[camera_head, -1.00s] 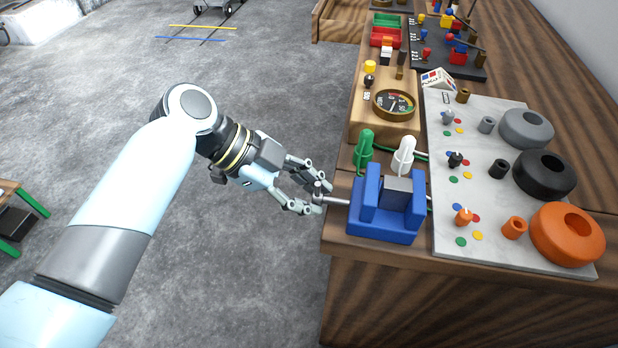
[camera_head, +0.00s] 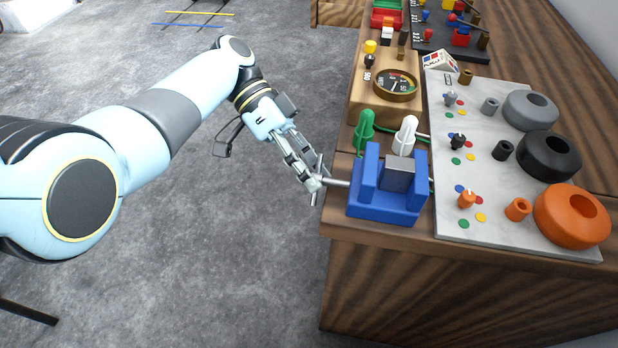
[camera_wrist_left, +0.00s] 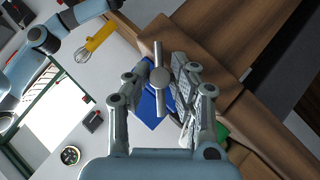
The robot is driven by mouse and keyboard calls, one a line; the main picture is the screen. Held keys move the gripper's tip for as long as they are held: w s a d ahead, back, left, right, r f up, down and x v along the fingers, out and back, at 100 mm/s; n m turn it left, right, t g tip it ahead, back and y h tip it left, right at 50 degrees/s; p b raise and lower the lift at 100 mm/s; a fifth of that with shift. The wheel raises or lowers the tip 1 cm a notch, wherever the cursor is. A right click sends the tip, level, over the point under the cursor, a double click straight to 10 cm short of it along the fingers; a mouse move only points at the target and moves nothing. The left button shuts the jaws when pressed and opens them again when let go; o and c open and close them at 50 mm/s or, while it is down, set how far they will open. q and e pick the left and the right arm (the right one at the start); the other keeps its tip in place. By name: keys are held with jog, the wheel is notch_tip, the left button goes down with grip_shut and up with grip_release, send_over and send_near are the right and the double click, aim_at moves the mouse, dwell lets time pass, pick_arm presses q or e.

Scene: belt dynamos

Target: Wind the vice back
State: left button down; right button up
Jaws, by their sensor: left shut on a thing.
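The blue vice (camera_head: 384,205) stands at the near left corner of the bench, with a grey block (camera_head: 398,175) between its jaws. Its screw rod (camera_head: 338,183) sticks out to the left past the bench edge and ends in a thin cross bar (camera_head: 318,180). My left gripper (camera_head: 313,184) is shut on this bar, off the bench's left side. In the left wrist view the bar (camera_wrist_left: 157,55) and the round screw end (camera_wrist_left: 160,78) show between the fingers, with the blue vice (camera_wrist_left: 150,108) behind, partly hidden. My right gripper is not in view.
Green (camera_head: 363,132) and white (camera_head: 405,136) capped posts stand just behind the vice. A gauge (camera_head: 397,84) on a wooden block is further back. A pale board (camera_head: 487,222) with grey, black and orange rings lies to the right.

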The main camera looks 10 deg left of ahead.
pick_arm(q)
jog(key=shift+f+n+g+b, duration=0.1)
jog(key=shift+n+g+b, duration=0.4)
jog(key=shift+g, duration=0.1)
jog(key=shift+w, duration=0.15)
dwell(0.8)
jog(key=c, duration=1.1)
grip_release()
jog(key=shift+c, duration=0.2)
jog(key=shift+c, duration=0.2)
